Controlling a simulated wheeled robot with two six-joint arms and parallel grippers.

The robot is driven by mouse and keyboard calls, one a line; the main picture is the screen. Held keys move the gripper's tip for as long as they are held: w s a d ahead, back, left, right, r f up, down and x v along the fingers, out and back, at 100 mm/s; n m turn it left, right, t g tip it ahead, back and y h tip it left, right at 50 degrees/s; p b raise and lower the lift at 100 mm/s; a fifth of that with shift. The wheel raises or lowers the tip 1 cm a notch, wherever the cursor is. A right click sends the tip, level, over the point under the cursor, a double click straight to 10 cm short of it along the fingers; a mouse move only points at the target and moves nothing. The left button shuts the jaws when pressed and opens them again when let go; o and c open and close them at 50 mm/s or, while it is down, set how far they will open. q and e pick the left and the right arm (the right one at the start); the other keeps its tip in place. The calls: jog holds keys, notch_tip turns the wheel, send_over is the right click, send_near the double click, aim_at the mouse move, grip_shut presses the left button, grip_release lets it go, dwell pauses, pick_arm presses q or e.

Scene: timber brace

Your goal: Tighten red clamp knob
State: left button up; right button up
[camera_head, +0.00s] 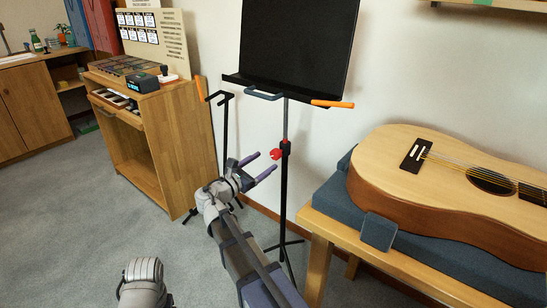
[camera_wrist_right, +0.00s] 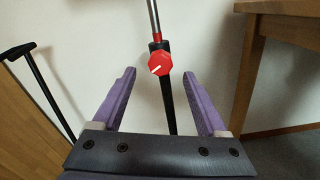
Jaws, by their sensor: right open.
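The red clamp knob (camera_head: 275,154) sits on the clamp collar of the black music stand's pole (camera_head: 285,190), below the stand's dark panel (camera_head: 298,45). In the right wrist view the knob (camera_wrist_right: 158,63) faces me, with a white pointer line on it. My right gripper (camera_head: 266,162) is open and empty, its purple fingers pointing at the pole. In the wrist view its fingertips (camera_wrist_right: 158,73) stand on either side of the knob, with visible gaps. Whether the tips reach the knob's depth is hard to tell. My left gripper does not show.
A wooden bench (camera_head: 390,262) with an acoustic guitar (camera_head: 440,190) on a blue-grey cushion stands close on the right. A wooden cabinet (camera_head: 165,135) stands left, with another black stand (camera_head: 225,140) beside it. The grey floor (camera_head: 90,220) is clear at left.

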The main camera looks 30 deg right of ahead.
aim_at(273, 156)
jog(key=x, duration=0.6)
jog(key=shift+w+d, duration=0.1)
jog(key=shift+d, duration=0.2)
grip_shut()
dwell(0.4)
